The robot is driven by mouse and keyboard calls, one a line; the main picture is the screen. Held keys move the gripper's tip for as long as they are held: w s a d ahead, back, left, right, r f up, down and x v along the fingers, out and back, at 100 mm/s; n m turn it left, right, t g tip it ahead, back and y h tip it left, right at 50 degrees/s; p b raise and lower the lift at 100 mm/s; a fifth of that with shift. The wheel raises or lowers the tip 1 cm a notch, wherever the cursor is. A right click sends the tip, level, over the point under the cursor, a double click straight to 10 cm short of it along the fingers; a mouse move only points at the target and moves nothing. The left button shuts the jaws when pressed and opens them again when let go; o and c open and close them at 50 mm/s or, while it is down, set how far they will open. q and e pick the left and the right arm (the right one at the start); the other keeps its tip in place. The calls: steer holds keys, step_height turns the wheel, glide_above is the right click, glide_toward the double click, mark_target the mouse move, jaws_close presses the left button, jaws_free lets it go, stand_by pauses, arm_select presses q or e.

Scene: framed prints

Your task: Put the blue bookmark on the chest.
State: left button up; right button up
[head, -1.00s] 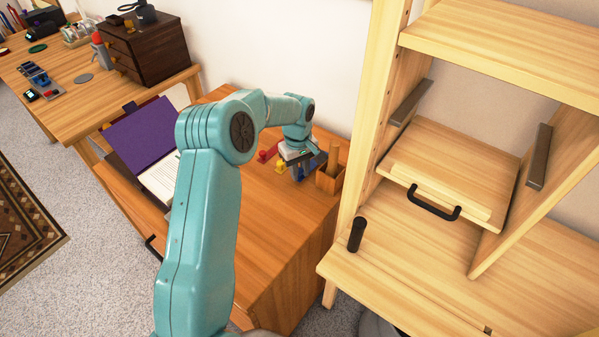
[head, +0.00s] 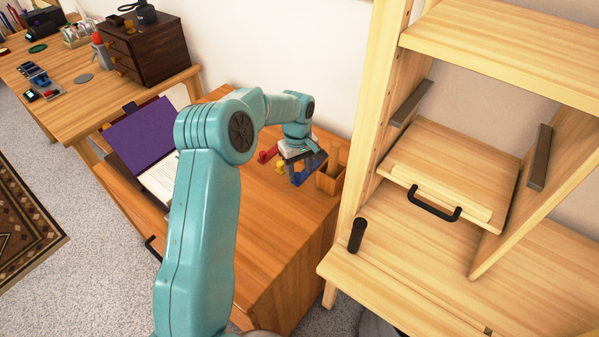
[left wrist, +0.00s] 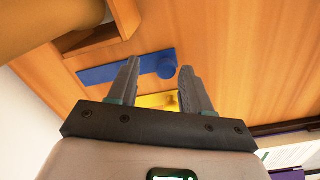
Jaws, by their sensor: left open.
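The blue bookmark (left wrist: 145,65) is a flat strip with a round end. In the head view a bit of blue (head: 309,166) shows among the fingers of my left gripper (head: 308,173). That gripper is open, pointing down, with nothing clamped; I cannot tell if a finger touches the bookmark. A yellow piece (left wrist: 158,101) lies beside the bookmark. My right gripper is out of view.
A wooden holder (head: 328,182) stands close right of the gripper. A red piece (head: 267,155) lies to its left. A purple folder (head: 141,137) with white pages is further left. A pale shelf unit (head: 365,130) stands to the right. The front of the wooden top is clear.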

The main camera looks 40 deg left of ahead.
arm_select(q)
step_height(320, 180, up, 10)
steer(key=shift+a+p, duration=0.15)
steer(key=shift+p, duration=0.2)
steer(key=shift+s, duration=0.15)
